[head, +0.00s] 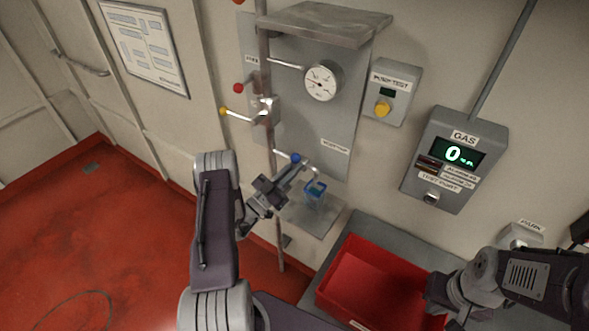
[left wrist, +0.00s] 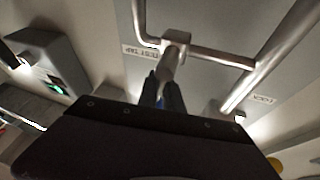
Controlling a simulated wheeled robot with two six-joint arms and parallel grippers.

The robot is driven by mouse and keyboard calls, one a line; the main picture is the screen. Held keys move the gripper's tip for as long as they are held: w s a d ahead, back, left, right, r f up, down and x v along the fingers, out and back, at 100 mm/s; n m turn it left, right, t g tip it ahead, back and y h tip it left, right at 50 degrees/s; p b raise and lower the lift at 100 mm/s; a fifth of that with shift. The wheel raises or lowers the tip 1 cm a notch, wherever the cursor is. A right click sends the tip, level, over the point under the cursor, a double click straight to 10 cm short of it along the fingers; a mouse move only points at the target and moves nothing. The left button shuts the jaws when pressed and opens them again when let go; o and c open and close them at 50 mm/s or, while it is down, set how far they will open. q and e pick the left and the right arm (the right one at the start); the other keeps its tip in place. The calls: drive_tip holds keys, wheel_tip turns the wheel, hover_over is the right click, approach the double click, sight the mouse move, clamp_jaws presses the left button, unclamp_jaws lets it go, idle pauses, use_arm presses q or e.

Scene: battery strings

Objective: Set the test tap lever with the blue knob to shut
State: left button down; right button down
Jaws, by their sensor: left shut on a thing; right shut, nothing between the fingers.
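The blue knob (head: 296,158) of the test tap lever is at the fingertips of my left gripper (head: 288,172), in front of the grey wall panel. My left gripper is shut on the lever at its knob end. In the left wrist view, the fingers (left wrist: 166,92) reach up to the metal lever (left wrist: 172,62), which runs to the pipe joint near the "TEST TAP" label (left wrist: 140,50). The knob is mostly hidden there by the gripper.
A blue cup (head: 314,192) stands on a small shelf (head: 318,220) below the tap. A yellow-knobbed lever (head: 224,112) and a red knob (head: 239,88) sit higher on the vertical pipe (head: 266,60). A red tray (head: 365,285) lies lower right; the gas box (head: 452,160) is on the wall.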

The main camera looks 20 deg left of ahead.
idle(0.4)
use_arm(q)
drive_tip(key=c, duration=1.5)
unclamp_jaws()
drive_tip(key=shift+s+a+f, duration=0.15)
drive_tip(key=shift+s, duration=0.05)
drive_tip(key=b+v, duration=0.3)
drive_tip(key=v, duration=0.5)
drive_tip(key=shift+s, duration=0.3)
drive_tip(key=shift+c, duration=0.3)
